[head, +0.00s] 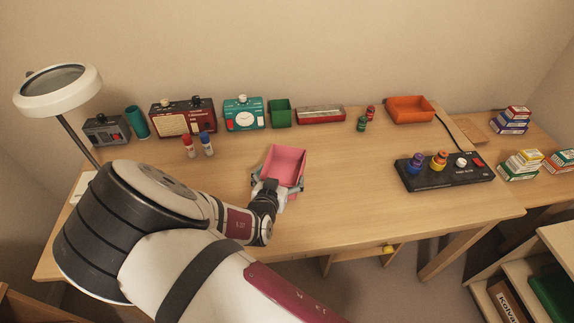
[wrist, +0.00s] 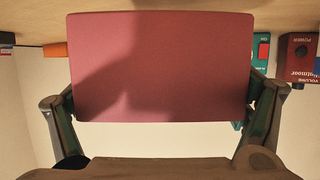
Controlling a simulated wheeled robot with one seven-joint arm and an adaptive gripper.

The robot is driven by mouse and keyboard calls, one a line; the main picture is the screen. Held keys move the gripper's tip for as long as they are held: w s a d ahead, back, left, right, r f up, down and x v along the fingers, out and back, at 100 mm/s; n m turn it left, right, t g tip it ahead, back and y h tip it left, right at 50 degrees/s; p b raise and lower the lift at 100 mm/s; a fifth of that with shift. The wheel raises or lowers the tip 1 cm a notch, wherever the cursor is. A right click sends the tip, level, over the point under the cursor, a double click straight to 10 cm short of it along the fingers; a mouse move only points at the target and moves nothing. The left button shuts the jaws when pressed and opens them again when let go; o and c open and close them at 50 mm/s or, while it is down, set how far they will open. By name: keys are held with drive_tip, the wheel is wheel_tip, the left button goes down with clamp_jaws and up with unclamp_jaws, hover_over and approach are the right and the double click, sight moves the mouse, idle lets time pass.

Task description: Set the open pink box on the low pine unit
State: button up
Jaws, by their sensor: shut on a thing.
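The open pink box (head: 286,162) is above the desk's middle, its open side facing up toward the head camera. My gripper (head: 278,186) is shut on the pink box at its near part. In the wrist view, a plain face of the box (wrist: 160,65) fills the upper middle, with a finger at each side edge. Whether the box touches the desk is hard to tell. A low pale wooden unit (head: 560,238) with open compartments stands at the bottom right, lower than the desk; it is probably the pine unit. Only part of it shows.
The desk (head: 340,205) is clear in front and right of the box. Radios, a green bin (head: 280,112) and an orange tray (head: 410,109) line the back. A black control panel (head: 445,171) sits at right. Small boxes (head: 520,165) stack on a side surface. A lamp (head: 58,90) stands left.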

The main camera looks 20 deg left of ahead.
sight(284, 163)
drive_tip(key=w+a+b, duration=0.1)
drive_tip(key=w, duration=0.2)
drive_tip(key=w+a+b, duration=0.1)
drive_tip(key=w+b, duration=0.1)
drive_tip(key=w+f+b, duration=0.1)
drive_tip(key=w+b, duration=0.1)
drive_tip(key=w, duration=0.1)
drive_tip(key=shift+w+a, duration=0.35)
drive_tip(key=shift+a, duration=0.05)
drive_tip(key=shift+f+b, duration=1.15)
drive_tip(key=shift+f, duration=0.5)
drive_tip(key=shift+f, duration=0.15)
drive_tip(key=o, duration=0.9)
drive_tip(key=shift+o, duration=0.2)
drive_tip(key=shift+s+r, duration=0.2)
drive_tip(key=shift+r, duration=0.05)
drive_tip(key=p+v, duration=0.8)
drive_tip(key=v, duration=0.3)
drive_tip(key=shift+s+d+r+p, duration=0.1)
drive_tip(key=shift+s+p, duration=0.25)
